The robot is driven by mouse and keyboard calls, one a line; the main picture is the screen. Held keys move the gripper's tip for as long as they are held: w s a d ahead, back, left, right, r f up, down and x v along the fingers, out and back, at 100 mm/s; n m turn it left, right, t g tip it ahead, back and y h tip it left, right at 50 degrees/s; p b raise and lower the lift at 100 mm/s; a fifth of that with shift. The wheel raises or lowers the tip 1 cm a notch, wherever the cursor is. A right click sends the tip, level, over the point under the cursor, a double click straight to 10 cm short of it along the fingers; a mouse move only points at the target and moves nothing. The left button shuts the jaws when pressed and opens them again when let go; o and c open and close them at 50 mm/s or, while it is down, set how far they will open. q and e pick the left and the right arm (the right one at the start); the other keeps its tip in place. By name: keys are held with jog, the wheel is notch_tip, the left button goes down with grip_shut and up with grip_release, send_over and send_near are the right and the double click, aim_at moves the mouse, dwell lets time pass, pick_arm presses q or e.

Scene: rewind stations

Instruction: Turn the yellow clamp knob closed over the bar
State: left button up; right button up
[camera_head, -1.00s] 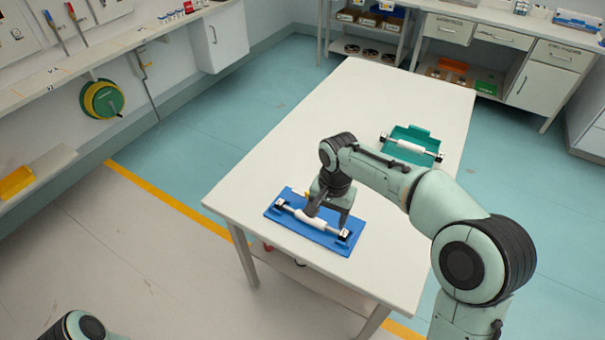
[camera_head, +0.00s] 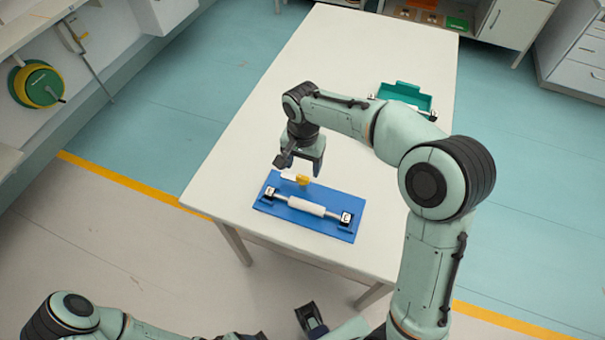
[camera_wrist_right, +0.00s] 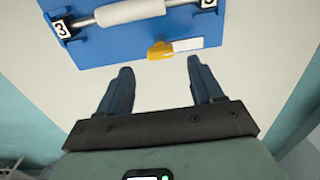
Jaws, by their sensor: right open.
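The blue stand (camera_head: 272,207) lies on the white table. A white bar (camera_head: 306,207) with metal ends lies across it between two black-and-white end blocks; it also shows in the right wrist view (camera_wrist_right: 130,12). The yellow clamp knob (camera_head: 303,180) is at the stand's far edge, beside the bar and not over it. A white strip (camera_wrist_right: 188,45) adjoins the knob. My right gripper (camera_head: 300,166) is open and empty, above and just beyond the knob; its fingers point toward the knob (camera_wrist_right: 160,50). My left gripper (camera_head: 310,318) is low at the bottom edge; its jaw opening is unclear.
A green stand (camera_head: 407,96) is farther back on the table, partly behind my right arm. The table (camera_head: 235,160) is bare to the left of the blue stand and beyond it. Shelves and cabinets stand at the back.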

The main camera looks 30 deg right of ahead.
aim_at(303, 177)
notch_tip(303, 177, down, 5)
jog(key=shift+f, duration=0.15)
jog(key=c, duration=1.1)
